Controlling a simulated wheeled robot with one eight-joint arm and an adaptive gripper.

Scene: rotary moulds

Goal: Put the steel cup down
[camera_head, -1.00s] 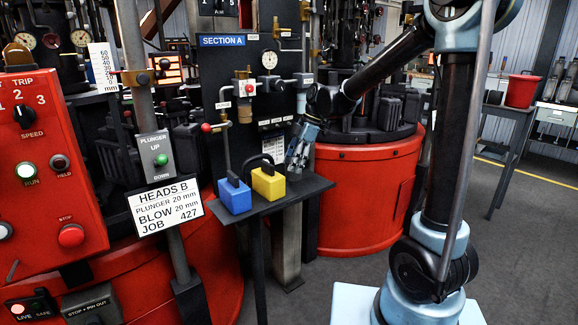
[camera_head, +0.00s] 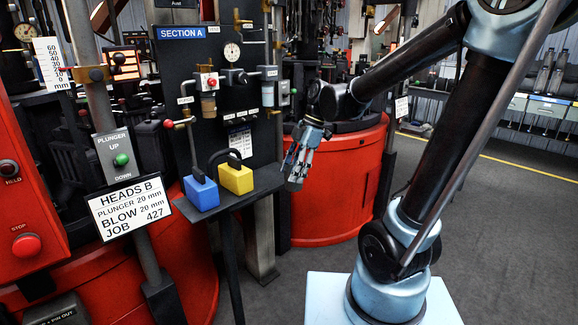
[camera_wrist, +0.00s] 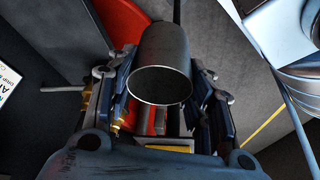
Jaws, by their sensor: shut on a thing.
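My gripper (camera_head: 299,165) is shut on the steel cup. In the wrist view, the dark grey cup (camera_wrist: 164,62) sits between the two fingers of my gripper (camera_wrist: 155,95), its round rim towards the camera. In the head view the cup is small and partly hidden by the fingers, so its tilt is hard to tell. My gripper hangs just right of the right end of a small dark shelf (camera_head: 264,186), in front of a red round base.
A blue block (camera_head: 201,194) and a yellow block (camera_head: 236,179) with dark handles stand on the shelf. A red machine base (camera_head: 330,190) is behind my gripper. A job sign (camera_head: 130,207) and plunger switch post stand left. Grey floor is open at right.

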